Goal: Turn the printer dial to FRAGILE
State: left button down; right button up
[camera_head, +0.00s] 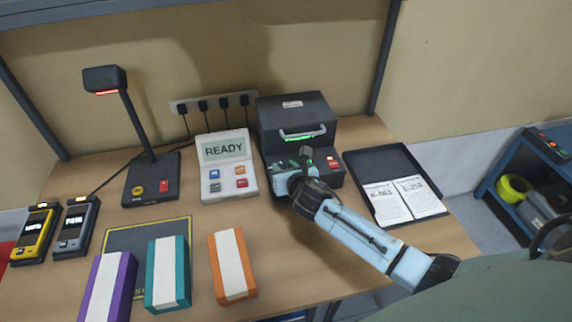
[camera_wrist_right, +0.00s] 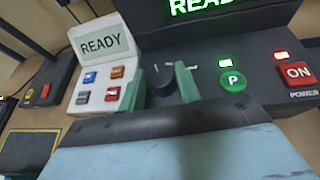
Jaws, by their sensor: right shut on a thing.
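The black printer (camera_head: 295,122) stands at the back of the table, with a green-lit slot under its handle. Its black round dial (camera_wrist_right: 161,74) sits on the front panel and has a pale pointer mark. My right gripper (camera_head: 296,168) reaches the front panel and hides the dial in the head view. In the right wrist view its two green-grey fingers (camera_wrist_right: 160,88) stand on either side of the dial, shut on it. No FRAGILE label is readable, so I cannot tell the dial's setting. My left gripper is out of view.
Right of the dial are a green P button (camera_wrist_right: 233,81) and a red ON power button (camera_wrist_right: 296,74). A READY console (camera_head: 226,168) stands to the left. A black tray (camera_head: 372,160) with labels lies to the right. Purple, teal and orange boxes (camera_head: 232,266) stand in front.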

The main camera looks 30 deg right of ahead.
jog(key=m+g+h, duration=0.1)
jog(key=m+h, duration=0.1)
jog(key=a+m+g+h, duration=0.1)
jog(key=m+h, duration=0.1)
jog(key=h, duration=0.1)
jog(key=shift+w+m, duration=0.1)
jog(key=shift+m, duration=0.2)
jog(key=m+g+h, duration=0.1)
jog(key=m+h, duration=0.1)
jog(key=shift+w+m+g+h, duration=0.15)
jog(key=shift+m+g+h, duration=0.15)
jog(key=shift+m, duration=0.1)
jog(key=shift+w+a+f+m+g+h+b, duration=0.1)
jog(key=shift+a+m+g+h+b, duration=0.05)
jog(key=shift+m+g+h+b, duration=0.9)
jog(key=shift+w+m+g+h+b, duration=0.1)
jog(key=shift+m+g+h+b, duration=0.55)
jog(key=shift+m+g, duration=0.8)
jog(key=o, duration=1)
jog(key=shift+c, duration=0.2)
jog(key=shift+a, duration=0.1)
